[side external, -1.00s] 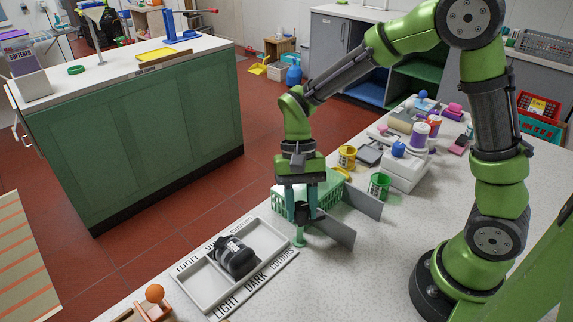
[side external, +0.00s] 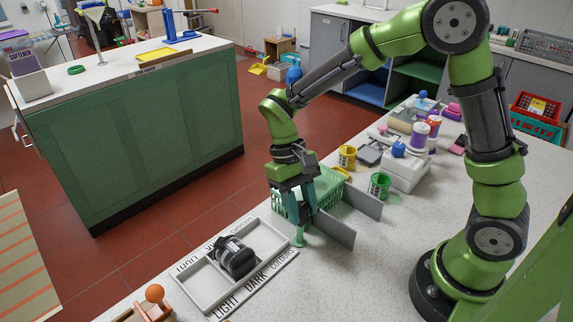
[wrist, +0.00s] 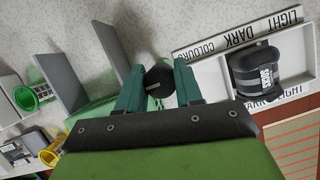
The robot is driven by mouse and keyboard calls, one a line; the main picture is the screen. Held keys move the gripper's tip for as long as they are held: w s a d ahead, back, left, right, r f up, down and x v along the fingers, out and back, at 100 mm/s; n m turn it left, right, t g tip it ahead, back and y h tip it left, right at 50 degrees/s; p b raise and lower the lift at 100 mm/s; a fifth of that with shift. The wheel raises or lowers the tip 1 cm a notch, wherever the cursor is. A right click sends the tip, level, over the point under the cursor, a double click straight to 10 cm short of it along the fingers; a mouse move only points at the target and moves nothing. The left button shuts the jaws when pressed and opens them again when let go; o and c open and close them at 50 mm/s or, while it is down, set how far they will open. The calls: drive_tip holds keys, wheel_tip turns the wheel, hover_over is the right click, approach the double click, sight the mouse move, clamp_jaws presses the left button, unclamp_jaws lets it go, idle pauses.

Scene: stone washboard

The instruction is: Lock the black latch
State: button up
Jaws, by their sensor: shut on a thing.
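The black latch (wrist: 159,82) shows in the wrist view as a dark round knob with a pale line on its face. My gripper (wrist: 158,72) has its two teal fingers on either side of it and is shut on it. In the side external view my gripper (side external: 300,225) points down and leans, with its fingers low at the counter beside the green basket (side external: 333,190). The latch is hidden there behind the fingers. How far the latch is turned is unclear.
Upright grey panels (side external: 361,200) stand close by on the right. A sorting tray (side external: 209,291) marked LIGHT, DARK and COLOURS lies at left, with a dark bundle (side external: 236,257) in it. Yellow (side external: 347,156) and green (side external: 380,184) cups stand farther back. Counter right of the panels is clear.

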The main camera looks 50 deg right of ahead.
drive_tip(key=shift+r, duration=0.1)
drive_tip(key=o, duration=1)
drive_tip(key=shift+o, duration=0.2)
drive_tip(key=v, duration=1.6)
drive_tip(key=shift+w+r, duration=0.15)
drive_tip(key=shift+r, duration=0.2)
drive_tip(key=s+d+t, duration=0.2)
drive_tip(key=s+t, duration=0.3)
drive_tip(key=s, duration=0.2)
drive_tip(key=s+d+m+t+y, duration=0.1)
drive_tip(key=s+d+t, duration=0.2)
drive_tip(key=s+t, duration=0.3)
drive_tip(key=shift+s+d+m+t, duration=0.3)
drive_tip(key=shift+s, duration=0.25)
